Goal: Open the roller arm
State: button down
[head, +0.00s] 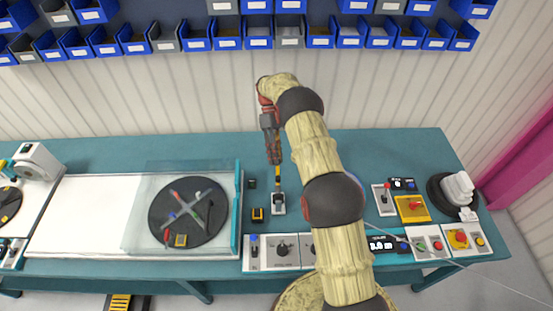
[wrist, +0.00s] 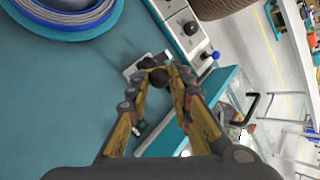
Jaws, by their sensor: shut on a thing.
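My gripper (head: 278,180) reaches down to the bench and is shut on the black round knob (wrist: 158,77) of a small lever. The lever stands on a light grey base plate (head: 279,206), left of my arm in the head view. I take this lever to be the roller arm. In the wrist view the two yellow-and-dark fingers close around the knob, and the grey base (wrist: 138,66) shows just behind the fingertips. The fingers and knob hide most of the lever, so its tilt is hard to tell.
A dark turntable (head: 187,211) under a clear guard lies to the left. A control panel (head: 283,252) with knobs runs along the front edge. A blue-rimmed cable coil (wrist: 75,12) is mostly behind my arm in the head view. Blue bins (head: 197,35) line the wall.

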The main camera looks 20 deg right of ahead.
jog(key=shift+s+f, duration=0.2)
jog(key=shift+f, duration=0.3)
jog(key=shift+s+f, duration=0.15)
jog(key=shift+f, duration=0.35)
jog(key=c, duration=2.1)
grip_release()
jog(key=shift+o, duration=1.4)
jog(key=shift+d, duration=0.25)
jog(key=shift+o, duration=1)
jog(key=shift+a, duration=0.1)
jog(key=shift+w+a, duration=0.2)
jog(key=shift+w, duration=0.05)
